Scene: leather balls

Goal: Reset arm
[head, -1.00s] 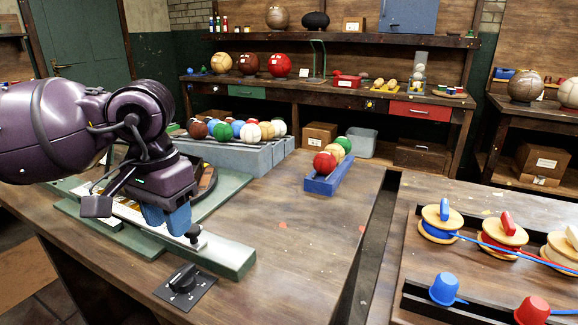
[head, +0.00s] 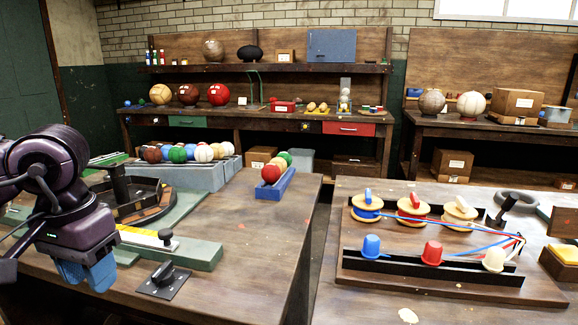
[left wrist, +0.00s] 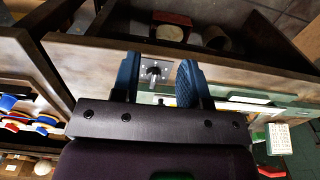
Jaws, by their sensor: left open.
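My left gripper (head: 86,272) is at the left edge of the head view, over the front left of the wooden workbench (head: 240,240). Its blue fingers hang downward. In the left wrist view, the two blue fingers (left wrist: 158,85) stand apart with nothing between them. Beyond the gap lies a black knob on a dark plate (left wrist: 154,70), which also shows in the head view (head: 163,278) to the right of the gripper, apart from it. My right gripper is not in view.
A green fixture with a white strip (head: 170,248) lies beside the gripper. A grey rack (head: 195,175) holds several balls; a blue tray (head: 275,187) holds several more. On the right bench, a wooden board (head: 450,285) carries spools and cups. Bare benchtop lies right of the knob.

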